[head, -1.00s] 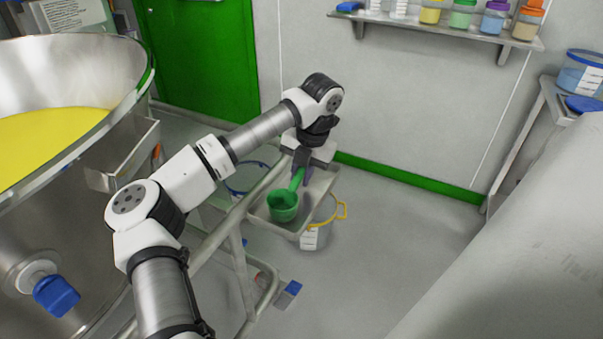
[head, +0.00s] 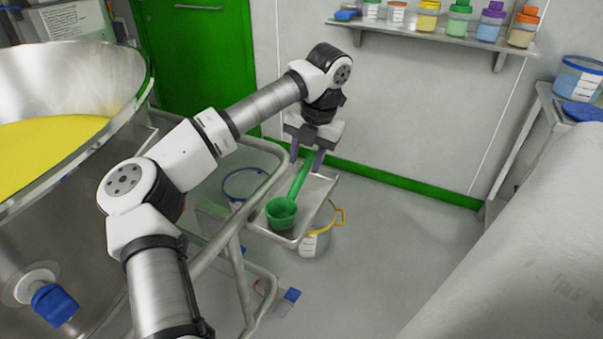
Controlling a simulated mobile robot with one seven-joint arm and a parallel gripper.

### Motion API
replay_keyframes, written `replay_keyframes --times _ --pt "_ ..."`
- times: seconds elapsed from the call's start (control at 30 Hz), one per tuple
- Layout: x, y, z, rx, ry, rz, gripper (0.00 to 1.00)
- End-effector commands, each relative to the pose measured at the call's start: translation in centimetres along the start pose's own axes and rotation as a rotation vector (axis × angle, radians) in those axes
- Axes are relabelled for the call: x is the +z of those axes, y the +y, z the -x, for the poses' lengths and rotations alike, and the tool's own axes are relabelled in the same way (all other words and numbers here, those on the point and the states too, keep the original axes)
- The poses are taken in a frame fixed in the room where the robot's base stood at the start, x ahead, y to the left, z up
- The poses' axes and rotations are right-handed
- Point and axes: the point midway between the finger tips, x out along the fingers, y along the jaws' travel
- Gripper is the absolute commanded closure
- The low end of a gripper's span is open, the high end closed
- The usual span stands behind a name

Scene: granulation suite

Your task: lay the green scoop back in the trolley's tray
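The green scoop (head: 283,209) lies in the trolley's metal tray (head: 318,196), its cup toward the near end and its handle slanting up and right toward the far end. My gripper (head: 307,159) is above the far end of the tray, over the handle's end. Its two dark fingers stand apart, with a gap between them, and look clear of the handle. The handle's tip is close below the fingers.
The trolley's rail (head: 232,217) runs left of the tray. A bucket with a yellow handle (head: 318,241) stands on the floor below it. A large steel vessel with yellow contents (head: 40,155) fills the left. A shelf of jars (head: 440,36) hangs on the back wall. Floor to the right is open.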

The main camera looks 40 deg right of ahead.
Motion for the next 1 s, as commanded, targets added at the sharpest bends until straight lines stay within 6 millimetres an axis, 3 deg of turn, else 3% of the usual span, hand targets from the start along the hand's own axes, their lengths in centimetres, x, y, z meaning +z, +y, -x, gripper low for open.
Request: replay_keyframes --times 0.1,0.3,1.0 --pt "0.1 0.0 2.4 0.002 -0.003 0.001 0.61" --pt "0.0 0.0 4.5 0.001 -0.001 0.001 0.61" --pt "0.0 0.0 4.7 0.0 0.0 0.0 0.61"
